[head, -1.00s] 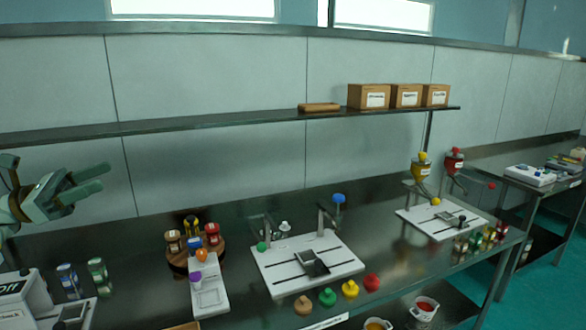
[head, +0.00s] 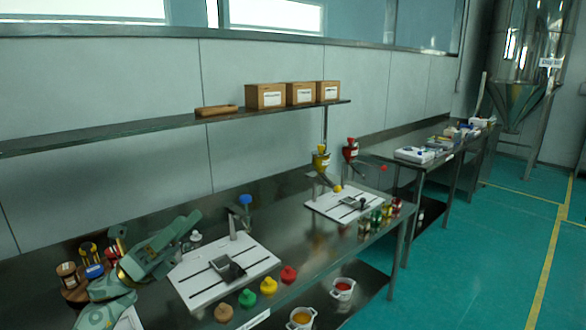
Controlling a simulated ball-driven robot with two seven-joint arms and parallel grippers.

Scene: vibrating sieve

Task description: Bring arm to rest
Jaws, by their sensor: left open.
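My green left gripper (head: 188,227) is in the lower left of the head view, over the metal bench. Its fingers point up and to the right, open, and I see nothing between them. It covers part of the left end of the white sieve board (head: 250,264) and stands right of the round wooden rack of jars (head: 70,292). I cannot tell how high it is above the bench. My right gripper is not in view.
Several coloured knobs, one yellow (head: 269,286), line the bench front. Wooden boxes (head: 265,96) sit on the shelf above. The teal floor (head: 480,260) at right is open.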

